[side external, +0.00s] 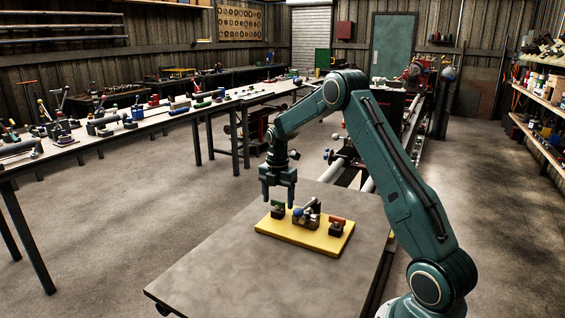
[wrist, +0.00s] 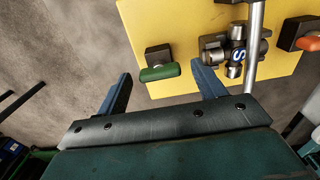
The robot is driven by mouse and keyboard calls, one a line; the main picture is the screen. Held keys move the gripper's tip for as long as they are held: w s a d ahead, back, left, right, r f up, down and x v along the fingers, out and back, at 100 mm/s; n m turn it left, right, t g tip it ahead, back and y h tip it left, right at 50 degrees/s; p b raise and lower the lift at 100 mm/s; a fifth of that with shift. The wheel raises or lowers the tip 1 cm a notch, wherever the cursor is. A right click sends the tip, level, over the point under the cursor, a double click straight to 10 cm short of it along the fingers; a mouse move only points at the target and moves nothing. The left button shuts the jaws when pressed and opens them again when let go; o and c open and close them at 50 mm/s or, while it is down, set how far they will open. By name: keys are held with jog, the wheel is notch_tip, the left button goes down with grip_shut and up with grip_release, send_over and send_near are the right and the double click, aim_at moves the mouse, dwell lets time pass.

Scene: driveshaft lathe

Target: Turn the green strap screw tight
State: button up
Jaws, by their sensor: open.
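The green strap screw (wrist: 160,73) has a rounded bar handle and sits at a dark block near the edge of the yellow board (wrist: 142,22). In the side view the green screw (side external: 278,204) is at the board's left end. My gripper (wrist: 161,72) is open and empty. In the wrist view its two blue fingers stand to the left and right of the green handle, with gaps on both sides. In the side view my gripper (side external: 278,200) points down over the green screw. I cannot tell its exact height above the handle.
A metal universal joint with a shaft (wrist: 236,54) sits mid-board, close to my right finger in the wrist view. A red-orange screw (wrist: 308,43) on another dark block is at the far end. The board lies on a grey table (side external: 215,265) with clear space around it.

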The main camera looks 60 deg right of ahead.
jog(key=shift+f, duration=0.25)
jog(key=c, duration=1)
